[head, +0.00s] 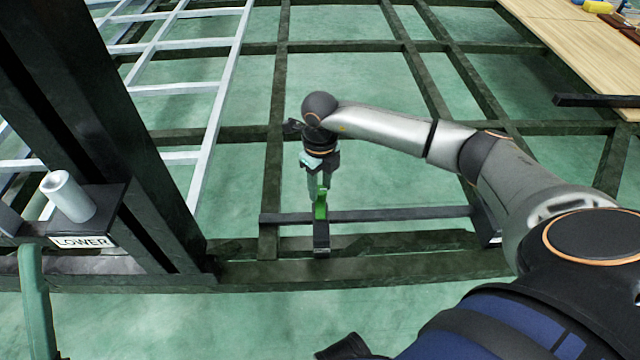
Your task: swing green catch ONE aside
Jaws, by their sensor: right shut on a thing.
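A green catch (321,207) stands upright on a small black block (321,238) at the frame's near cross beam, in the middle of the head view. No number shows on it, so I cannot read whether it is ONE. My right gripper (320,188) comes down from above and is shut on the upper part of the green catch. The fingers partly hide the catch's top. My right arm reaches in from the lower right. My left gripper is not in view.
Dark beams form the chassis grid over a green floor. A thick dark post (120,130) rises at left, beside a shelf labelled LOWER (82,242) with a pale cylinder (68,196). A white ladder-like frame (215,100) lies behind. A wooden board (570,40) is at the far right.

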